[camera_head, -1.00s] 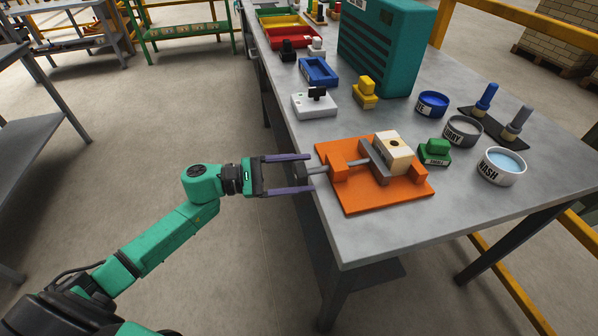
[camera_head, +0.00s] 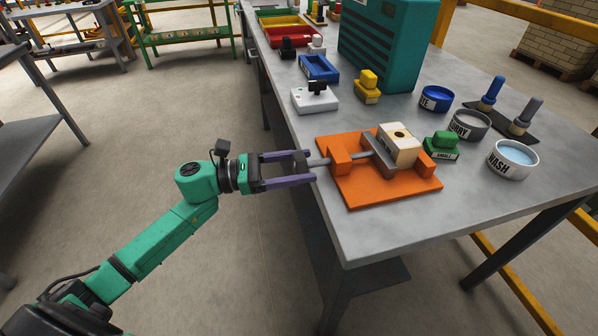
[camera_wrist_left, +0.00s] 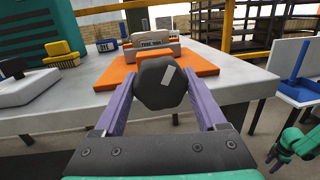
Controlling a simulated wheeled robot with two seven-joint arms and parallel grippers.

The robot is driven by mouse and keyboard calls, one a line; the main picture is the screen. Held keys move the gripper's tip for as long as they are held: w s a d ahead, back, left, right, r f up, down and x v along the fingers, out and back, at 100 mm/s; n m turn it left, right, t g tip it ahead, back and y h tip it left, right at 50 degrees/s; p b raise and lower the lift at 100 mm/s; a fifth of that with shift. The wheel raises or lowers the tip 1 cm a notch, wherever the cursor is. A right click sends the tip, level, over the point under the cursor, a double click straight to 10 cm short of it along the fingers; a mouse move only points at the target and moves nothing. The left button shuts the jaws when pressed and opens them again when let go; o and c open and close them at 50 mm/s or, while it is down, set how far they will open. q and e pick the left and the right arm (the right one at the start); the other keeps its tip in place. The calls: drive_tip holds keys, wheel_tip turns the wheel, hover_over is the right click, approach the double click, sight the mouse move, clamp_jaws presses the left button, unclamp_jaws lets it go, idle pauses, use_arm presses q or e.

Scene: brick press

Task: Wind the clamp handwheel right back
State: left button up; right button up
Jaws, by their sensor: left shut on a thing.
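The clamp is an orange base (camera_head: 385,195) at the bench's near left edge. Its dark handwheel (camera_head: 300,164) sits on a grey screw (camera_head: 340,158) and overhangs the edge. A grey jaw plate (camera_head: 378,153) stands beside a cream block (camera_head: 400,145) with a dark hole; I cannot tell whether they touch. My left gripper (camera_head: 290,168) is shut on the handwheel, one purple finger on each side. The left wrist view shows the black many-sided wheel (camera_wrist_left: 160,83), with a pale mark, between the fingers.
A green block (camera_head: 442,146) and the WASH tub (camera_head: 512,160) stand right of the clamp. A white box with a black knob (camera_head: 315,98) and a yellow block (camera_head: 368,86) are behind it. A teal cabinet (camera_head: 387,45) stands farther back. The bench's front corner is clear.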

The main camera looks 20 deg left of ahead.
use_arm(q)
drive_tip(key=n+b, duration=0.1)
drive_tip(key=n, duration=0.1)
drive_tip(key=shift+f+n, duration=0.15)
drive_tip(key=shift+n, duration=0.25)
drive_tip(key=shift+n+t, duration=0.4)
drive_tip(key=shift+n, duration=1.1)
drive_tip(key=o, duration=1.3)
drive_tip(key=shift+a, duration=0.1)
drive_tip(key=shift+s+a, duration=0.2)
drive_tip(key=shift+a, duration=0.1)
drive_tip(key=b+v, duration=0.2)
drive_tip(key=v, duration=1.1)
drive_tip(key=shift+s+a, duration=0.25)
drive_tip(key=shift+a, duration=0.05)
